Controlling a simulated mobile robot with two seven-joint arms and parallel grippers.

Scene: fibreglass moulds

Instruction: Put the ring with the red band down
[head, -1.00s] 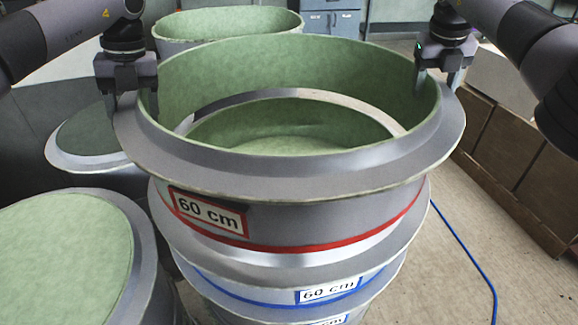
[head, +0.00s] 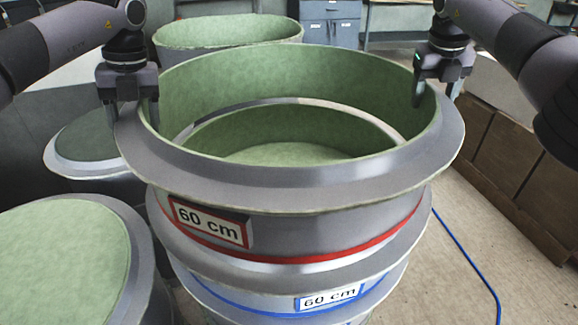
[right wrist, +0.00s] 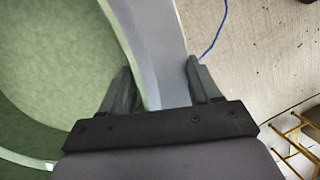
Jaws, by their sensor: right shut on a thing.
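The ring with the red band (head: 330,228) is a wide silver mould ring with a green inside, a flared rim and a red-framed "60 cm" label. It sits level over a ring with a blue band (head: 380,287) and its own "60 cm" label. Whether the two touch cannot be told. My left gripper (head: 132,113) straddles the rim at the left, apparently shut on it. My right gripper (head: 435,98) is shut on the rim at the right. The right wrist view shows its fingers (right wrist: 160,70) on either side of the rim.
A mould with a green top (head: 60,260) stands close at the front left, another (head: 90,140) behind it. A green-lined ring (head: 228,30) stands behind the stack. Brown boxes (head: 510,160) line the right. A blue cable (head: 465,255) lies on the floor.

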